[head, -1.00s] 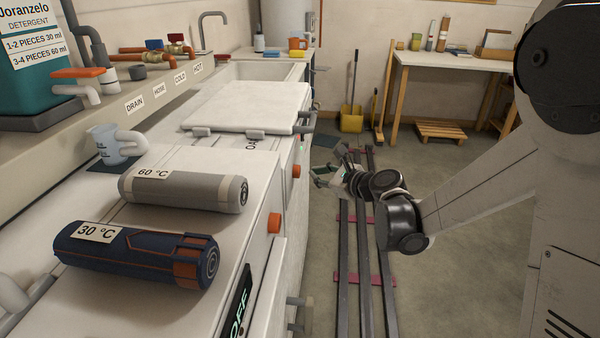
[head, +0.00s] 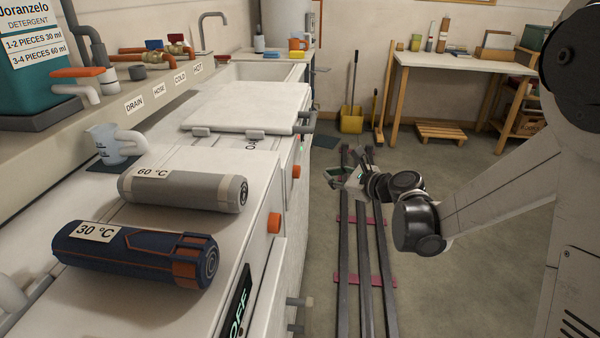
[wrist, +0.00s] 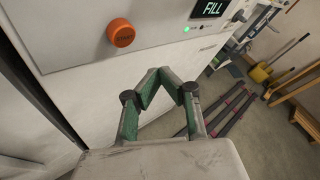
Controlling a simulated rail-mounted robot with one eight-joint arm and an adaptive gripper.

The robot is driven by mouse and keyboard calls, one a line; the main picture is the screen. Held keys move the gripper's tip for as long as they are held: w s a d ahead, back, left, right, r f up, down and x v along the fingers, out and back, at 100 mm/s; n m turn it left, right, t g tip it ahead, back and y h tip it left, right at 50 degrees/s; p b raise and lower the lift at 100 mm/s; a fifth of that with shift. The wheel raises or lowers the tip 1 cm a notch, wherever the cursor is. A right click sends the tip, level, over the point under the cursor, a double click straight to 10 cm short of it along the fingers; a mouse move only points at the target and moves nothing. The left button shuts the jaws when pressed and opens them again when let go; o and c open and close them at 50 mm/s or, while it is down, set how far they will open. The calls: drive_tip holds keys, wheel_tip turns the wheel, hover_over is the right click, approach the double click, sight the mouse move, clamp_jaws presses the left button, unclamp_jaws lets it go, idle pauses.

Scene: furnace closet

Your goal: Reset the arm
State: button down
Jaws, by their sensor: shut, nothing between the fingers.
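My gripper (head: 334,178) is in the aisle over the floor rails, to the right of the white machine fronts. It is small and partly blurred against the rails in the head view. In the wrist view my gripper (wrist: 159,74) shows its green-lined fingers shut, with nothing between them. The fingers are in front of a white machine front (wrist: 70,40) and appear clear of it. My arm reaches in from the right side of the head view, bent at the elbow.
An orange knob (wrist: 120,33) and a FILL display (wrist: 211,9) are on the machine front. A blue roll (head: 140,253) and a grey roll (head: 185,190) lie on the counter. Floor rails (head: 363,270) run along the aisle. Open floor is to the right, before a workbench (head: 460,64).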

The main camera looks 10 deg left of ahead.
drive_tip(key=s+d+r+n+g+h, duration=0.1)
drive_tip(key=s+d+n+h, duration=0.2)
drive_tip(key=s+d+n, duration=0.65)
drive_tip(key=s+d+r+n+g+h, duration=0.1)
drive_tip(key=s+d+r+n+h, duration=0.25)
drive_tip(key=s, duration=1.05)
drive_tip(key=s+d+n+g+h, duration=0.1)
drive_tip(key=s+d+n+h, duration=0.3)
drive_tip(key=s+d+n, duration=0.5)
drive_tip(key=s+a+r+p, duration=0.1)
drive_tip(key=r+p, duration=0.5)
drive_tip(key=s+a+r+p, duration=0.1)
drive_tip(key=a+r+p, duration=0.1)
drive_tip(key=r+p, duration=0.5)
drive_tip(key=shift+s+a, duration=0.15)
drive_tip(key=shift+s, duration=0.15)
